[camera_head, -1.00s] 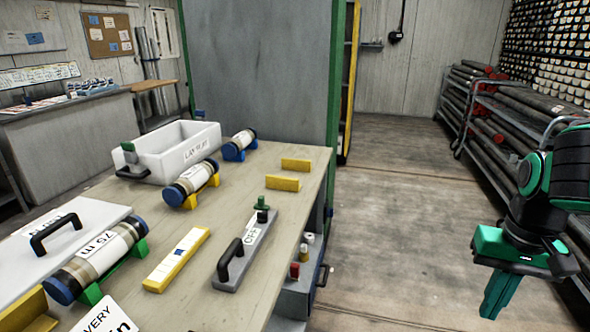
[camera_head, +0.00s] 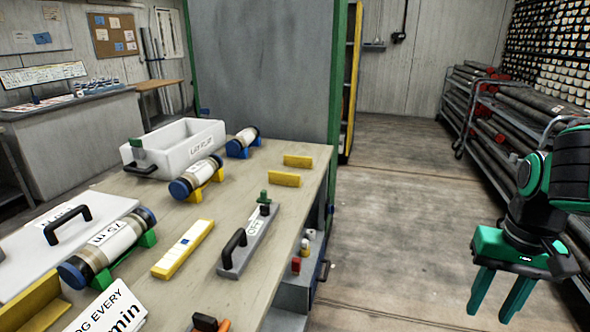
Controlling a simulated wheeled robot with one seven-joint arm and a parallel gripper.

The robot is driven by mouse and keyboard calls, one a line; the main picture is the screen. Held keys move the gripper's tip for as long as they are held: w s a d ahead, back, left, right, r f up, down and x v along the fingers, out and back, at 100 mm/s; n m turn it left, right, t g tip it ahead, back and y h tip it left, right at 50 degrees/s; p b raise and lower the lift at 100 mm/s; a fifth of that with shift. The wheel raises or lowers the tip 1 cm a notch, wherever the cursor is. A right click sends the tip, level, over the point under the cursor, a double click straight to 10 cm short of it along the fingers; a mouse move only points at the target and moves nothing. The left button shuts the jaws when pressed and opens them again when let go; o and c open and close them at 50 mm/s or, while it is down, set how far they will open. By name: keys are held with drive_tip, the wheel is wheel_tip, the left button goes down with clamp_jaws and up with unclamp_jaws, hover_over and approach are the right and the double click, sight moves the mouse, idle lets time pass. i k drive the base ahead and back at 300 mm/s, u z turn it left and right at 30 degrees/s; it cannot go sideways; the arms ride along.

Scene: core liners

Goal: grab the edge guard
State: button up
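No piece is labelled as the edge guard, so I cannot tell for sure which it is. A yellow angled piece (camera_head: 32,300) lies at the near left of the workbench, partly cut off by the frame. Two short yellow strips, a far one (camera_head: 297,161) and a nearer one (camera_head: 284,179), stand near the bench's right side. My gripper (camera_head: 499,296) hangs over the floor to the right of the bench, fingers apart and pointing down, empty and well clear of every yellow piece.
The workbench (camera_head: 262,160) also holds a white bin (camera_head: 178,150), several core tubes on cradles, a grey handled tool (camera_head: 248,243), a white handled lid (camera_head: 55,255) and a sign (camera_head: 105,310). Pipe racks (camera_head: 500,110) stand at the right. The floor (camera_head: 400,210) between is clear.

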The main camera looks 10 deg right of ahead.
sight(301, 161)
drive_tip(key=k, duration=0.45)
drive_tip(key=z, duration=0.75)
drive_tip(key=i, duration=0.95)
drive_tip(key=z, duration=0.55)
drive_tip(key=i, duration=1.15)
drive_tip(key=u, duration=0.8)
drive_tip(key=i, duration=0.55)
drive_tip(key=u, duration=0.4)
